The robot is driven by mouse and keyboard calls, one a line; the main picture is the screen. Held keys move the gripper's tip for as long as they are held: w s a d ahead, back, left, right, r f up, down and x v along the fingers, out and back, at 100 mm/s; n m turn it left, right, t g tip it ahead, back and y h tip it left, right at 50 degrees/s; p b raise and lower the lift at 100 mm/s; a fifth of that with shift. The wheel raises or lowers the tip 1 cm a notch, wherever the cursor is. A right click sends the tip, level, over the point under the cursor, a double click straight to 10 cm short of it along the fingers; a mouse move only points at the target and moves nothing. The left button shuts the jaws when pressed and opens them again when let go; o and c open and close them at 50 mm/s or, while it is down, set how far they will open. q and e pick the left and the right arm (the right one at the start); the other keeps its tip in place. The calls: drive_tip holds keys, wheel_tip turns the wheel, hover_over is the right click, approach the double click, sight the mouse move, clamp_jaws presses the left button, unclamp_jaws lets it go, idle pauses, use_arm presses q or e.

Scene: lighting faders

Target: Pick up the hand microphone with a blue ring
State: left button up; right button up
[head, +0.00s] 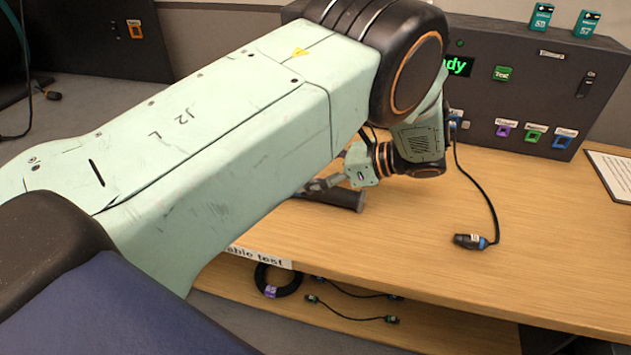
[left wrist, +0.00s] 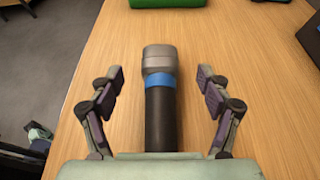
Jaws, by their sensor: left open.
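The hand microphone (left wrist: 161,115) lies on the wooden table in the left wrist view, with a grey head, a blue ring (left wrist: 160,80) and a black body. My left gripper (left wrist: 160,76) is open, with one finger on each side of the microphone and a gap on both sides. The near end of the body is hidden behind my gripper's base. In the head view, a dark cylinder (head: 346,200), which looks like the microphone, lies by my left gripper (head: 318,185); its ring does not show there. My right gripper is not in view.
A dark test box (head: 520,85) with a lit display and coloured sockets stands at the table's back. A black cable hangs from it to a plug (head: 469,241) on the table (head: 420,280). The table's front right is clear.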

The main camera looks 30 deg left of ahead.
use_arm(q)
drive_tip(key=shift+a+f, duration=0.1)
drive_tip(key=shift+a, duration=0.1)
drive_tip(key=shift+s+a+f, duration=0.15)
drive_tip(key=shift+s+a, duration=0.1)
drive_tip(key=shift+a, duration=0.2)
drive_tip(key=x, duration=0.5)
drive_tip(key=shift+a, duration=0.4)
drive_tip(key=shift+d, duration=0.1)
drive_tip(key=shift+a, duration=0.2)
drive_tip(key=shift+c, duration=1.3)
drive_tip(key=shift+d, duration=0.15)
drive_tip(key=c, duration=1.2)
